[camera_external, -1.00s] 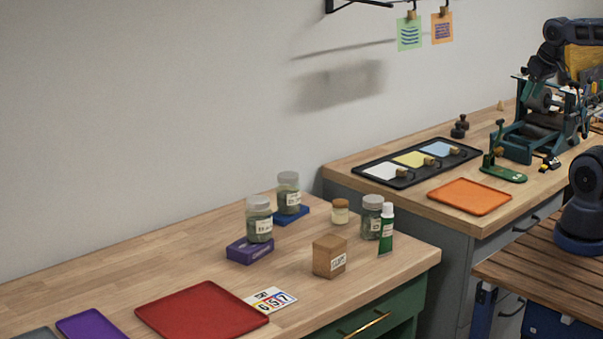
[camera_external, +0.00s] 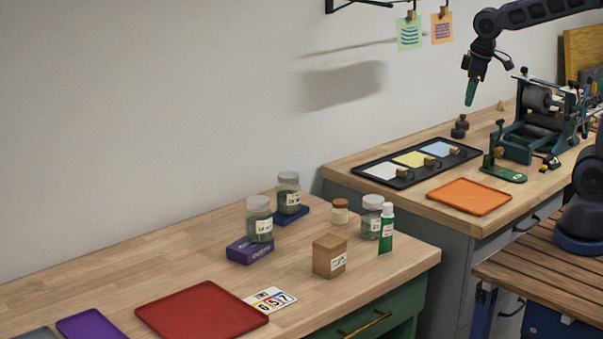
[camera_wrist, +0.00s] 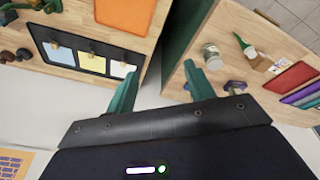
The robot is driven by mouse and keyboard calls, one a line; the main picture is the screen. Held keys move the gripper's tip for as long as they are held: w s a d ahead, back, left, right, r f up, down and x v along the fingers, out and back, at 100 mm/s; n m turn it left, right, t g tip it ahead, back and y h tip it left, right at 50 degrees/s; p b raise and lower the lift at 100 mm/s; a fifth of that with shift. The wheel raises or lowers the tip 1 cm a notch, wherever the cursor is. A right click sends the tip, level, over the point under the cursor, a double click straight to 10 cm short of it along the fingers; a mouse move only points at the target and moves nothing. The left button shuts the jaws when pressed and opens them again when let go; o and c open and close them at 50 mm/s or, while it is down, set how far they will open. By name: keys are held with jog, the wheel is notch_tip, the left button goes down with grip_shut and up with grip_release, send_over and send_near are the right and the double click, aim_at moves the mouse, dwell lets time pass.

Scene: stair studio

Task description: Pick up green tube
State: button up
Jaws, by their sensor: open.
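The green tube (camera_external: 386,229) stands upright with its white cap on top, near the right end of the front wooden bench. A jar (camera_external: 371,217) with a grey lid is just to its left, partly behind it. In the wrist view, the tube (camera_wrist: 240,42) is small and lies to the right of my gripper's fingers. My gripper (camera_external: 470,92) is in the air above the back bench, far to the upper right of the tube. In the wrist view my gripper (camera_wrist: 158,82) has its two green fingers apart with nothing between them.
A brown box (camera_external: 329,256) and a small cork-lidded jar (camera_external: 339,211) stand left of the tube. Two more jars stand on blue and purple blocks. A red tray (camera_external: 200,311) lies at front left. The back bench holds an orange tray (camera_external: 469,197) and a press (camera_external: 535,125).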

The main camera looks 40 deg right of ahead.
jog(key=w+a+f+n, duration=0.3)
jog(key=a, duration=0.6)
jog(key=n+g, duration=0.2)
jog(key=n, duration=0.4)
send_over(388, 204)
jog(key=shift+h, duration=0.4)
jog(key=f, duration=1.1)
jog(key=shift+d+f, duration=0.1)
jog(key=shift+d, duration=0.1)
jog(key=shift+s+a+f, duration=0.15)
jog(key=shift+a+f, duration=0.05)
jog(key=shift+a, duration=0.05)
jog(key=shift+a+f, duration=0.1)
jog(key=shift+f, duration=5.3)
grip_shut()
